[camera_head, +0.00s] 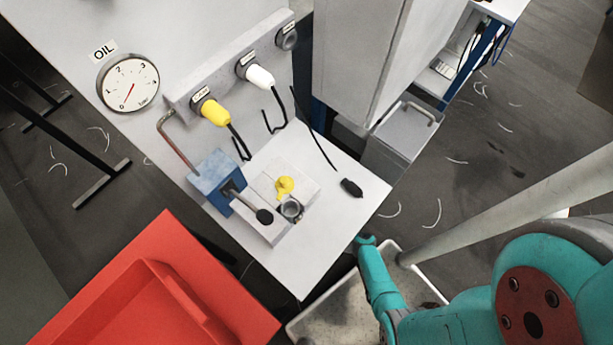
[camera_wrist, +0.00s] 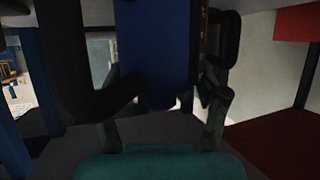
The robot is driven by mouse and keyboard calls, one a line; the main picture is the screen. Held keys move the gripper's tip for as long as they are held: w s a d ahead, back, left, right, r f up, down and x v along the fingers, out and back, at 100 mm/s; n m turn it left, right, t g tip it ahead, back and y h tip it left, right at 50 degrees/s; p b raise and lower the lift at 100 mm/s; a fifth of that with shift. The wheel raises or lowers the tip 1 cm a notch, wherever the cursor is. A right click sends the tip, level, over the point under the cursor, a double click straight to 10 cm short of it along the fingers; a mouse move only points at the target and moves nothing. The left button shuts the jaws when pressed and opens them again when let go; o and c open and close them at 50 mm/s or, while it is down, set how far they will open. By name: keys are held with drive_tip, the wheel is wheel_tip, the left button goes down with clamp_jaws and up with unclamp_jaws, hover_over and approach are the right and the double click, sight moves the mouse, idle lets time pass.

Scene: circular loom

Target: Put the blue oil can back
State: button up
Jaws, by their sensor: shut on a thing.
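The blue oil can (camera_wrist: 155,45) fills the upper middle of the wrist view, dark and close to the camera. My gripper (camera_wrist: 160,88) is shut on it, with a dark finger on each side. Dark curved parts beside the can partly hide the surroundings. In the head view neither the can nor my gripper's fingers show; only teal parts of my arm show at the lower right, beside the front corner of the grey panel.
The grey panel (camera_head: 325,240) carries an oil gauge (camera_head: 128,83), yellow and white connectors, a blue block with a lever (camera_head: 212,178) and a yellow cap (camera_head: 285,186) beside an open filler. A red bin (camera_head: 150,300) stands lower left. A pale tray (camera_head: 315,322) lies below the panel's front corner.

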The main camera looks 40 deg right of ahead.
drive_tip(key=o, duration=1.8)
drive_tip(key=shift+f, duration=0.1)
